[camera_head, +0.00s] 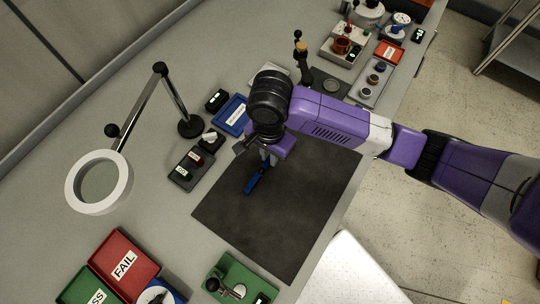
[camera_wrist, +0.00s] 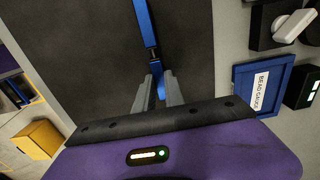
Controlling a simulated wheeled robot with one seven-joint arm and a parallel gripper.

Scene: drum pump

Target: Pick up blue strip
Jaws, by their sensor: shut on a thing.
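The blue strip (camera_head: 254,182) is a narrow blue bar over the dark mat (camera_head: 300,215) in the head view. In the wrist view the blue strip (camera_wrist: 147,32) runs from the top edge down between my fingers. My gripper (camera_head: 265,163) is shut on the strip near one end, and its two grey fingers also show in the wrist view (camera_wrist: 158,92). The long part of the strip sticks out past the fingers. I cannot tell whether the strip touches the mat.
A magnifier lamp (camera_head: 128,172) stands at the left. A blue tray (camera_head: 232,115) and a dark holder (camera_head: 190,169) lie left of the mat. A red FAIL tray (camera_head: 124,264) and a green fixture (camera_head: 240,281) are at the front. The mat's lower part is clear.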

